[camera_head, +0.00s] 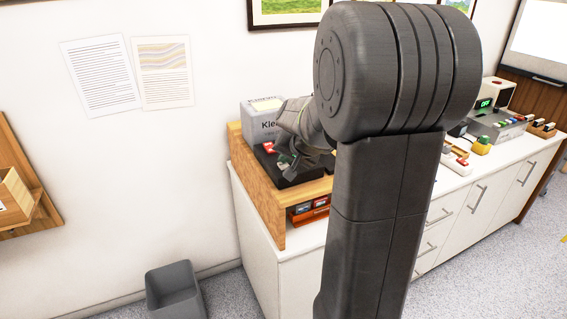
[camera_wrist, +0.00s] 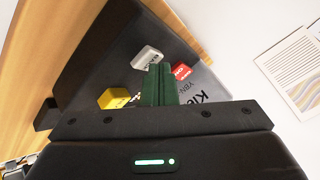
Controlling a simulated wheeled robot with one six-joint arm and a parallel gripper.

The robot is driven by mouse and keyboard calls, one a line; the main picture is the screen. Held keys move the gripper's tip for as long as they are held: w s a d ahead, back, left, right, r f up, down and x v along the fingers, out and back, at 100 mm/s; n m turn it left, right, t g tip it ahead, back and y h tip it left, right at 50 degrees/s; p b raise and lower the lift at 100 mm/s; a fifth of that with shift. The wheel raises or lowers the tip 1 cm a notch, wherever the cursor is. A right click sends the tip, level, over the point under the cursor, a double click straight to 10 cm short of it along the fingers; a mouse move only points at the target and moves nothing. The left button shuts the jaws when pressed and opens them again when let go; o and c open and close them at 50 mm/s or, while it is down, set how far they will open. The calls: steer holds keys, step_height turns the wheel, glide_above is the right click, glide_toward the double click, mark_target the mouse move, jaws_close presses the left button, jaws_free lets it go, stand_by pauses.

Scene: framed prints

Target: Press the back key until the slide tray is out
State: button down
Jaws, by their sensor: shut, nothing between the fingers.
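In the wrist view a white key (camera_wrist: 147,57) with dark lettering, too small to read surely, lies just beyond the shut green fingertips of my gripper (camera_wrist: 158,72). A red key (camera_wrist: 181,70) is right of the fingertips and a yellow key (camera_wrist: 114,98) is to their left. The keys are on a dark device; a grey part marked "Kle" (camera_wrist: 200,92) shows on the right. In the head view my gripper (camera_head: 283,160) is low over the device, near the red key (camera_head: 268,147). Contact with a key cannot be told. I cannot make out a slide tray.
The device stands on a wooden riser (camera_head: 262,200) on a white cabinet (camera_head: 290,270). Orange and dark items (camera_head: 308,212) sit in the riser's opening. A grey bin (camera_head: 175,290) is on the floor. More devices (camera_head: 497,125) line the counter at right. My arm hides the middle.

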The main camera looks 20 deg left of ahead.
mark_target(286, 166)
steer(key=shift+f, duration=0.25)
steer(key=shift+r, duration=0.15)
steer(key=shift+r+p, duration=0.8)
steer(key=shift+r, duration=0.35)
steer(key=shift+r+p, duration=1.9)
steer(key=shift+r, duration=0.6)
